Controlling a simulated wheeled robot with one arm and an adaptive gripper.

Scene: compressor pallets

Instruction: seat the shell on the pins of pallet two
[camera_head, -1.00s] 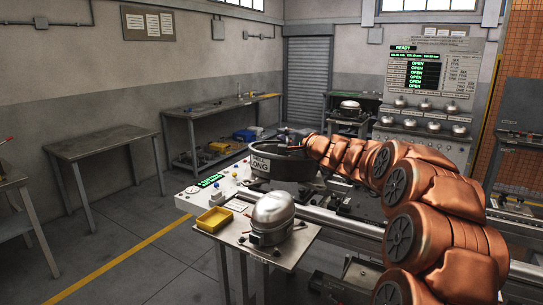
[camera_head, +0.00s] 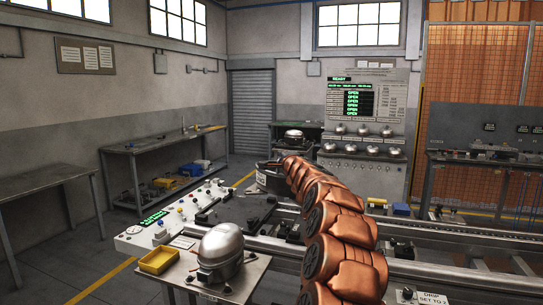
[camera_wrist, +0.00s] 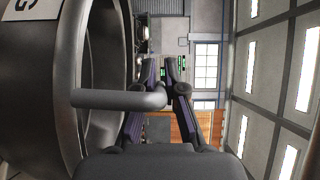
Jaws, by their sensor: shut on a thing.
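The head view does not show my gripper's fingers. A dark flat plate (camera_head: 240,208) lies on the conveyor, clear of the shell. I cannot tell which pallet it is, and its pins are not distinct.
A near stand (camera_head: 205,290) holds a steel domed compressor (camera_head: 220,248) and a yellow tray (camera_head: 158,260). A control console (camera_head: 150,228) runs beside the conveyor. Conveyor rails (camera_head: 430,250) extend right. A panel with several green "OPEN" lines (camera_head: 358,103) stands behind.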

